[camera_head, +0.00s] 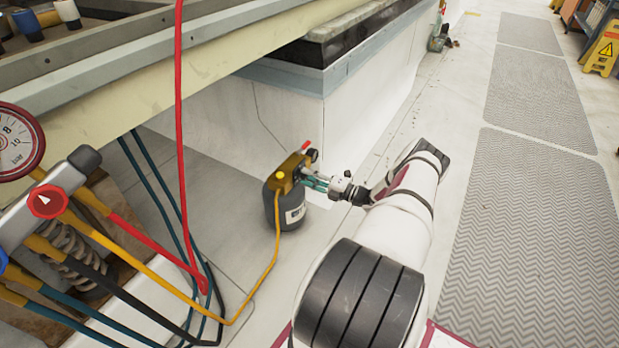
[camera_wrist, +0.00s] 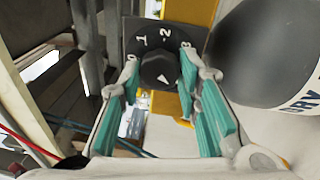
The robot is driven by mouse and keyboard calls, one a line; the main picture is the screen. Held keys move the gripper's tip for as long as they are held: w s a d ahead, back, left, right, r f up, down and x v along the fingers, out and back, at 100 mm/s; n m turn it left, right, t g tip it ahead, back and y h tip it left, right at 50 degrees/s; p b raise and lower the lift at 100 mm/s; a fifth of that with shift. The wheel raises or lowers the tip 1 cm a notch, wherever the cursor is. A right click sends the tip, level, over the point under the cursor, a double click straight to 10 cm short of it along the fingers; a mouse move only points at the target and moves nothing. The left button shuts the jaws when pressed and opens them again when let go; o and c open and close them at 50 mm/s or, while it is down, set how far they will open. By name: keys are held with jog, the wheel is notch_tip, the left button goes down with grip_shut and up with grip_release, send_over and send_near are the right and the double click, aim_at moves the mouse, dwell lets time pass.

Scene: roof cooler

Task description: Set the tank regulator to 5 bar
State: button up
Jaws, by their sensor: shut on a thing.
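The grey tank (camera_head: 287,207) stands on the floor with a yellow valve block (camera_head: 287,172) on top. In the wrist view the dark regulator knob (camera_wrist: 158,68) sits in front of a black dial plate (camera_wrist: 150,30). White numbers run around it, with 0, 1 and 2 readable and the lower part of the scale hidden. A small white triangle marks the knob's lower face. My gripper (camera_head: 311,179) reaches the regulator from the right. In the wrist view its teal-padded fingers (camera_wrist: 160,75) are shut on the knob, one on each side.
A yellow hose (camera_head: 262,285) runs from the tank to the manifold with a red knob (camera_head: 47,201) and a gauge (camera_head: 17,142) at left. A red hose (camera_head: 180,110) hangs left of the tank. A white block (camera_head: 300,120) stands behind it.

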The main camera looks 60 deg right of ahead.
jog(key=shift+f+m, duration=0.1)
jog(key=shift+m, duration=0.7)
jog(key=o, duration=1.1)
jog(key=shift+o, duration=0.2)
jog(key=s+d, duration=0.1)
jog(key=s, duration=1.1)
jog(key=shift+d+f, duration=0.4)
jog(key=shift+f, duration=0.05)
